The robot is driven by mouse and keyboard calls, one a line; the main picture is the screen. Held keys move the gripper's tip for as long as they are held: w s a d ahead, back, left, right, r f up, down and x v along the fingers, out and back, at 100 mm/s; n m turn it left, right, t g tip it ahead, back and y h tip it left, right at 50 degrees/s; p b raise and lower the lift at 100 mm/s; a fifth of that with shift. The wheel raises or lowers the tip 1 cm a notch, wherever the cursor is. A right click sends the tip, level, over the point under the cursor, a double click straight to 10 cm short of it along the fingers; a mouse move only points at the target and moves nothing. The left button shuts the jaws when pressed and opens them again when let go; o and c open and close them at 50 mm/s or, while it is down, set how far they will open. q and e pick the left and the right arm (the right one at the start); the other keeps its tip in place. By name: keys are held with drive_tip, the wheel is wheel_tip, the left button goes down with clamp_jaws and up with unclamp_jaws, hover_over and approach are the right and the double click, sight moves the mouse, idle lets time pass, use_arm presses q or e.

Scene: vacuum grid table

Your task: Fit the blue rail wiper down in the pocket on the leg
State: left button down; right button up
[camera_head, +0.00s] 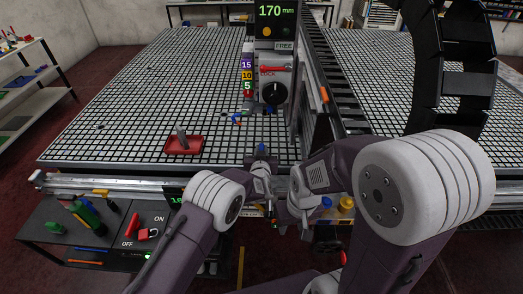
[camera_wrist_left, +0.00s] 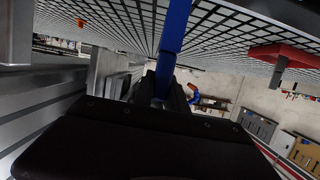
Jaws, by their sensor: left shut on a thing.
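The blue rail wiper (camera_wrist_left: 174,28) is a long blue bar running up out of my left gripper (camera_wrist_left: 163,88) in the left wrist view. The gripper is shut on it. In the head view my left gripper (camera_head: 262,168) is at the table's front edge, with a small blue part of the wiper (camera_head: 262,149) showing above it. My right gripper (camera_head: 277,222) is lower, in front of the table edge; its fingers are too small and covered to read. I cannot make out the leg's pocket; grey metal parts (camera_wrist_left: 103,70) stand left of the wiper in the left wrist view.
A red tray (camera_head: 171,152) with a grey upright piece lies on the grid table (camera_head: 120,120). A machine column with a black knob (camera_head: 275,93) stands behind my left gripper. A yellow-capped item (camera_head: 346,204) is at the front edge. A dark shelf (camera_head: 60,238) holds tools at lower left.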

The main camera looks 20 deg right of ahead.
use_arm(q)
drive_tip(key=shift+w+f, duration=0.2)
drive_tip(key=shift+f, duration=0.15)
drive_tip(key=shift+s+f+b, duration=0.25)
drive_tip(key=shift+f+b, duration=0.3)
drive_tip(key=shift+b, duration=0.3)
drive_tip(key=shift+w+f+b, duration=0.15)
drive_tip(key=shift+f+b, duration=0.5)
drive_tip(key=shift+f, duration=0.2)
drive_tip(key=shift+f+b, duration=0.65)
drive_tip(key=shift+f, duration=0.05)
drive_tip(key=shift+f+b, duration=3.8)
drive_tip(key=shift+f, duration=0.75)
drive_tip(key=c, duration=1.3)
unclamp_jaws()
drive_tip(key=shift+o, duration=0.2)
